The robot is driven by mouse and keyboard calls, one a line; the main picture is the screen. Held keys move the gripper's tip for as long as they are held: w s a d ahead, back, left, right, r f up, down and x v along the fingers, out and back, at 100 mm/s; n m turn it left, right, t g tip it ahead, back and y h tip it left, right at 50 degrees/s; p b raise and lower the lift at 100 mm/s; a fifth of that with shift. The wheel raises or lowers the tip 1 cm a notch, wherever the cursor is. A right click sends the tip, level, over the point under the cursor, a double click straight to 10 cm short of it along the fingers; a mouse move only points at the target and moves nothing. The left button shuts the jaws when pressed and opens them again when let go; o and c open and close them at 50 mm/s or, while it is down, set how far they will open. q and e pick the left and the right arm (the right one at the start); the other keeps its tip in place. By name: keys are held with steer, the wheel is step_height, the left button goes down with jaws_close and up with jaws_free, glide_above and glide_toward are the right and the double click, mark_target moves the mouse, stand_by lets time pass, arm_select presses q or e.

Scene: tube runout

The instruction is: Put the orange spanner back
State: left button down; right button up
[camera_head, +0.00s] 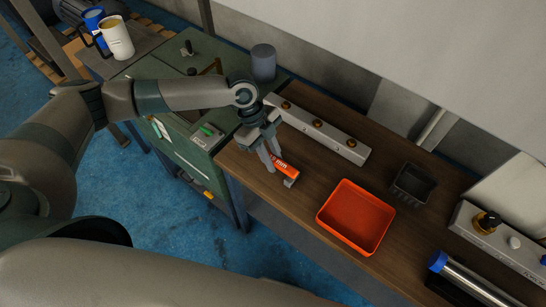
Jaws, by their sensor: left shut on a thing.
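The orange spanner (285,170) is a short orange piece with a grey metal end at its lower right, over the left part of the wooden bench top. My left gripper (268,160) reaches down from above and is shut on the spanner near its upper left end. The fingers hide part of that end. I cannot tell whether the spanner touches the bench or hangs just above it. My right gripper is not in view.
An orange-red tray (357,217) and a small black bin (413,184) stand to the right. A green cabinet (170,75) with a grey cylinder (263,62) adjoins the bench at left.

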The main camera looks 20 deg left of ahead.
arm_select(q)
steer(key=shift+f+b, duration=0.3)
steer(key=shift+f, duration=0.4)
steer(key=c, duration=1)
jaws_free()
steer(key=shift+r, duration=0.15)
steer(key=shift+w+a+r+p, duration=0.1)
steer(key=shift+a+r+p, duration=0.15)
steer(key=shift+r+p, duration=0.35)
steer(key=shift+p+v, duration=1.5)
steer(key=shift+v, duration=0.75)
steer(key=shift+r, duration=0.15)
